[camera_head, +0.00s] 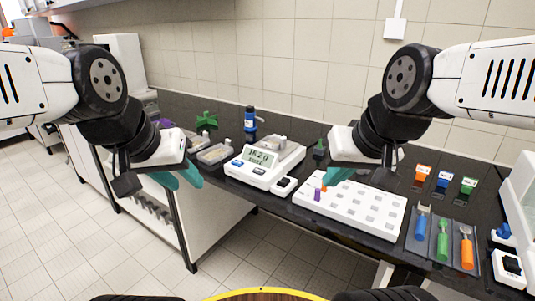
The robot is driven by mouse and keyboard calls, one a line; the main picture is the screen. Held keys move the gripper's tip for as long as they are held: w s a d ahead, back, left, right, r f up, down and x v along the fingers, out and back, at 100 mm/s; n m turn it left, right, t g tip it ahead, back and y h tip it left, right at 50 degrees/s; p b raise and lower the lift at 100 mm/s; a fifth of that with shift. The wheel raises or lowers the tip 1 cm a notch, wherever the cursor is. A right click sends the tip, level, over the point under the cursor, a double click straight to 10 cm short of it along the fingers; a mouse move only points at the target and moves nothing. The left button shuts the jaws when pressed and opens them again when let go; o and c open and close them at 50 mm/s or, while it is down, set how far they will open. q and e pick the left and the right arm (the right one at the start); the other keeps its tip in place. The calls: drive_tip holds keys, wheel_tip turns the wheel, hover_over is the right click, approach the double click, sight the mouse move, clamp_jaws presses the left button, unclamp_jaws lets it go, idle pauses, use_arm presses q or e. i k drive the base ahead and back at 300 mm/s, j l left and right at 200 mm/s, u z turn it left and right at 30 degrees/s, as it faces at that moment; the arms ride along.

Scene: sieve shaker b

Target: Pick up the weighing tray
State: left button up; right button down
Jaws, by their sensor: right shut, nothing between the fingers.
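A small greyish tray (274,142) sits on top of the white balance (258,164), whose display is lit; this looks like the weighing tray, but it is small in view. A shallow clear dish (215,153) lies on the bench left of the balance. My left gripper (181,179), with teal fingers, hangs in front of the bench edge, left of the balance, with its fingers apart and nothing between them. My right gripper (330,179) is shut and empty above the left part of the white rack, right of the balance.
The white rack (372,213) with square pockets holds a purple and an orange piece. Blue, green and orange-handled tools (443,240) lie at right, with coloured labelled blocks (445,181) behind. A blue-and-black bottle (250,119) and a green item (206,121) stand behind the balance.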

sight(275, 143)
drive_tip(key=i+j, duration=0.25)
drive_tip(key=i, duration=0.2)
drive_tip(key=i+j, duration=0.2)
drive_tip(key=i, duration=0.2)
drive_tip(key=i+z, duration=0.05)
